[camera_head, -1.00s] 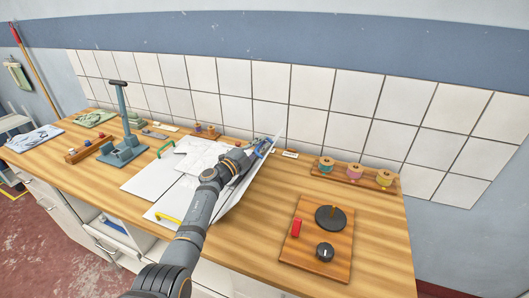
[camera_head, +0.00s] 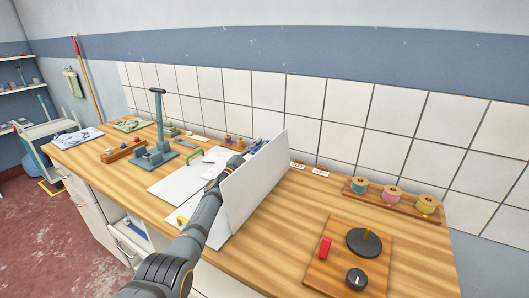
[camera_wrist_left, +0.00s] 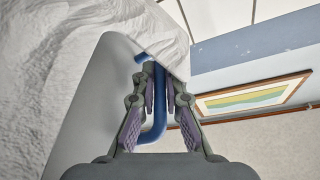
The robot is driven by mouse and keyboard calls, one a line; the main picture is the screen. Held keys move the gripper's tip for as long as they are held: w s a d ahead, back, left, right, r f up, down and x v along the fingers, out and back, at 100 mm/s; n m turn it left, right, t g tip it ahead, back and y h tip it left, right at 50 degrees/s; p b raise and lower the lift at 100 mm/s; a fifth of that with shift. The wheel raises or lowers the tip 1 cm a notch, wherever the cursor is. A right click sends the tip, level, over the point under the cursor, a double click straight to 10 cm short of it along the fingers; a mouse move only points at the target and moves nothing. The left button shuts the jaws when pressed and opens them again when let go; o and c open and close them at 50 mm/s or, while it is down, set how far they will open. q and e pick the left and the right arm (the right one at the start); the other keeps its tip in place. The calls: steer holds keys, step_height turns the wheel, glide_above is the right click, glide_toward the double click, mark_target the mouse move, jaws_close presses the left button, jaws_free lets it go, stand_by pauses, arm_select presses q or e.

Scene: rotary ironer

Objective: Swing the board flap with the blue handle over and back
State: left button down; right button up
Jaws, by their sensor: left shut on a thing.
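The white board lies on the wooden bench, with a flat white panel (camera_head: 178,186) to the left. Its right flap (camera_head: 253,184) stands raised on edge, its broad face showing. The blue handle (camera_wrist_left: 157,122) is between the fingers of my left gripper (camera_wrist_left: 160,88) in the left wrist view. In the head view my left gripper (camera_head: 246,156) is at the flap's far upper part, on its left side, partly hidden by it. It is shut on the blue handle. A crumpled white cloth (camera_wrist_left: 40,60) lies close beside the flap. My right gripper is not in view.
A green handle (camera_head: 194,155) and a yellow handle (camera_head: 182,221) sit on the board's other panels. A grey-blue press (camera_head: 155,155) stands to the left. To the right are a spool rack (camera_head: 380,202) and a wooden knob panel (camera_head: 335,262). Tiled wall runs behind.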

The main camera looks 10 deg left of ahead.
arm_select(q)
steer(key=shift+w+a+f+n, duration=0.1)
steer(key=shift+a+f+n, duration=0.05)
steer(key=shift+a+n, duration=0.2)
